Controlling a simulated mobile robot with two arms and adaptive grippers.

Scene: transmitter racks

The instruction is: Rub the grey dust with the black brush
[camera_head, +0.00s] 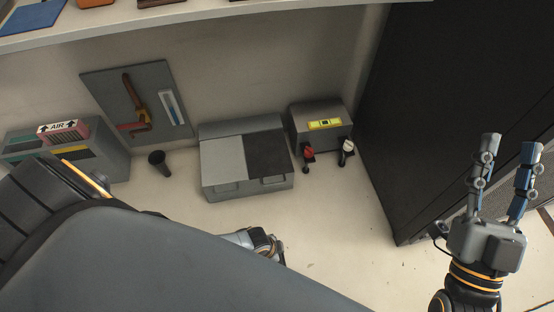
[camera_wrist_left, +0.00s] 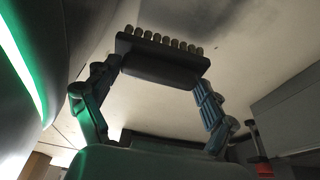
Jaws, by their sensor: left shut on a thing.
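The black brush (camera_wrist_left: 163,61), with a row of stubby bristle tufts, is held between the two fingers of my left gripper (camera_wrist_left: 160,78) in the left wrist view. Its bristles face a pale surface. A dark grey smudge (camera_wrist_left: 215,28) shows on that surface near the bristles; I cannot tell whether it is the dust or shadow, or whether the bristles touch it. In the head view my left arm hides most of the left gripper (camera_head: 262,243) and the brush. My right gripper (camera_head: 511,148) is open and empty at the right, fingers pointing up.
A grey box with two lids (camera_head: 222,160) stands on the pale surface. Beside it are a grey box with red and white knobs (camera_head: 318,122), a black cup (camera_head: 159,163) and a tool board (camera_head: 100,92). A tall dark cabinet (camera_head: 425,110) rises at the right.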

